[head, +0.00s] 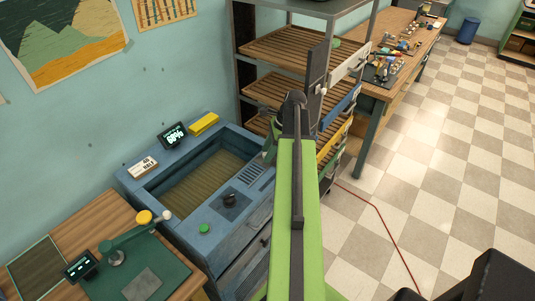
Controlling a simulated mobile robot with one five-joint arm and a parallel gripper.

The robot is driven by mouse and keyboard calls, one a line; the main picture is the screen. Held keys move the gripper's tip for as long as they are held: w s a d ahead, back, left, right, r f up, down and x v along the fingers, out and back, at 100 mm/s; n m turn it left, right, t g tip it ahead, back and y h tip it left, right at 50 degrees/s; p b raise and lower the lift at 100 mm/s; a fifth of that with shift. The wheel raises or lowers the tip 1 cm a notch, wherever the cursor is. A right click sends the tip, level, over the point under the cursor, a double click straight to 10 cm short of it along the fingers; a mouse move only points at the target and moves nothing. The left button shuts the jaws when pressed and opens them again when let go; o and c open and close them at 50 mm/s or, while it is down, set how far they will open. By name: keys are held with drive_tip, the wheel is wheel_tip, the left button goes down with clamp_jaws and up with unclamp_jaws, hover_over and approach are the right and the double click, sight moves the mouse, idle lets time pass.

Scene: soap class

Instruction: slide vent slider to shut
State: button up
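A slotted vent grille (250,177) is set in the top of the blue bench, at the right end of its sunken bay. I cannot make out which part is the vent slider, or how far it is open. A black knob on a dark square plate (231,200) sits just left of and below the grille. My green arm rises from the bottom centre to a dark joint, passing just right of the grille. My gripper's fingers cannot be made out among the dark parts near the joint, so its opening and any hold are unclear.
A slatted rack (285,48) with coloured-front trays stands behind my arm. The blue bench (150,190) also carries a small display (173,135), a yellow block (204,124) and a green button (204,229). A wooden table (418,35) holds small items. Checkered floor at right is mostly clear.

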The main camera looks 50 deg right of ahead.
clamp_jaws()
idle(1.2)
